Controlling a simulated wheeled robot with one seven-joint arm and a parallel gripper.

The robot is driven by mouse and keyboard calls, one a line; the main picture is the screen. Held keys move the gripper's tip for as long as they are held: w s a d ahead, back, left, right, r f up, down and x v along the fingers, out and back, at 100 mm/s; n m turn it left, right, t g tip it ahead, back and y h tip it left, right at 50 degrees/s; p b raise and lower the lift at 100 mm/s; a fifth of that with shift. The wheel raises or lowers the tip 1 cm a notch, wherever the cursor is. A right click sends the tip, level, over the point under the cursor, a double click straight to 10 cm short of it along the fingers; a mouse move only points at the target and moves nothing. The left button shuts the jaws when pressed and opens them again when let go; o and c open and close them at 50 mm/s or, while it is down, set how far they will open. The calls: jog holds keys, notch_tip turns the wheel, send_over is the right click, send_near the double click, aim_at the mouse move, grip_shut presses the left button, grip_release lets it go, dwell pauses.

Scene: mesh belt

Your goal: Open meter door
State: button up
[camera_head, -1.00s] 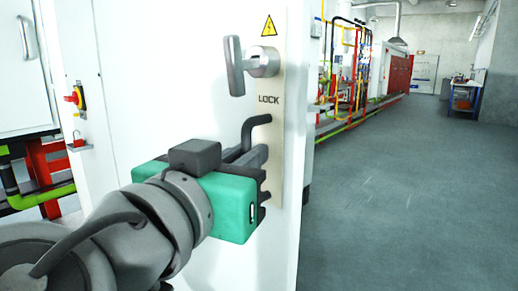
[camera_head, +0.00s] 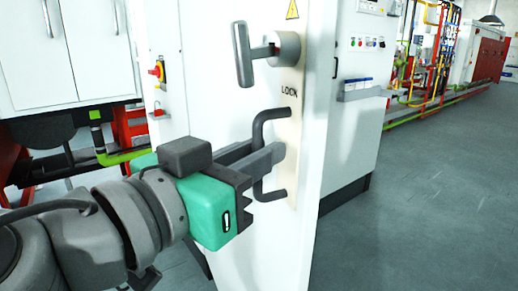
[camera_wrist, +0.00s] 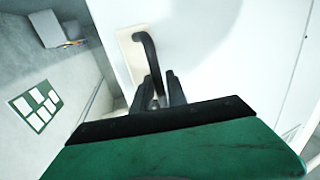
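The white meter door (camera_head: 210,75) fills the middle of the head view, and its pale strip is marked LOCK. A grey T-shaped lock lever (camera_head: 245,55) sits above a dark, bracket-shaped pull handle (camera_head: 272,193). My gripper (camera_head: 270,155), with its green body, is at the handle. Its two dark fingers straddle the handle's upright bar, with the tips reaching past it. The wrist view shows the handle (camera_wrist: 145,45) running down between the fingers (camera_wrist: 160,88). The fingers look closed on the bar, partly hiding it. The wrist view also shows the door (camera_wrist: 215,60).
A grey-white cabinet with buttons (camera_head: 368,42) stands behind the door's right edge. The grey floor (camera_head: 430,200) at right is clear. White wall cabinets (camera_head: 60,50), red frames and a yellow-green pipe (camera_head: 115,158) are at left.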

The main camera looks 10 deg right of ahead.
jog(key=shift+o, duration=1.3)
jog(key=p+v, duration=0.1)
jog(key=v, duration=0.6)
jog(key=shift+s+a+p, duration=0.3)
jog(key=shift+p, duration=0.1)
jog(key=shift+s+r, duration=0.1)
